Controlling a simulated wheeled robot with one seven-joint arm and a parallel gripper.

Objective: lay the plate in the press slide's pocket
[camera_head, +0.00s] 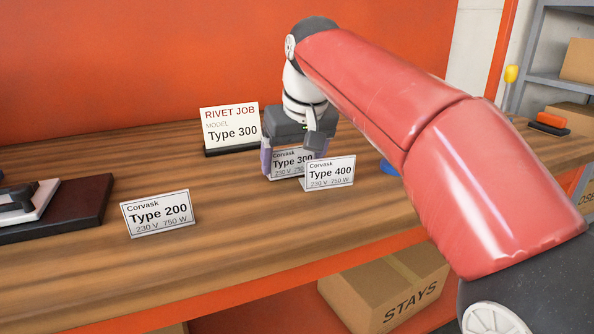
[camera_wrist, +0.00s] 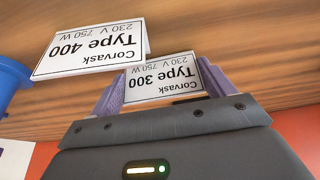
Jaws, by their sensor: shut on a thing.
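My gripper (camera_head: 293,153) is low over the bench, its purple fingers shut on the two ends of the white Type 300 plate (camera_head: 291,163). In the wrist view the plate (camera_wrist: 160,78) sits between the fingers of my gripper (camera_wrist: 160,84), its print upside down. The Type 400 plate (camera_head: 331,173) stands close in front and overlaps part of the held plate in the head view. The Type 200 plate (camera_head: 158,214) stands apart at the left. At the far left edge is part of a dark base (camera_head: 75,207) with a light piece and a black handle; no pocket can be made out.
A RIVET JOB card (camera_head: 231,125) reading Type 300 stands behind, left of my gripper. A blue thing (camera_head: 389,168) is partly hidden by my arm; a blue container (camera_wrist: 10,82) shows in the wrist view. The wooden bench is clear between the dark base and the Type 200 plate.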

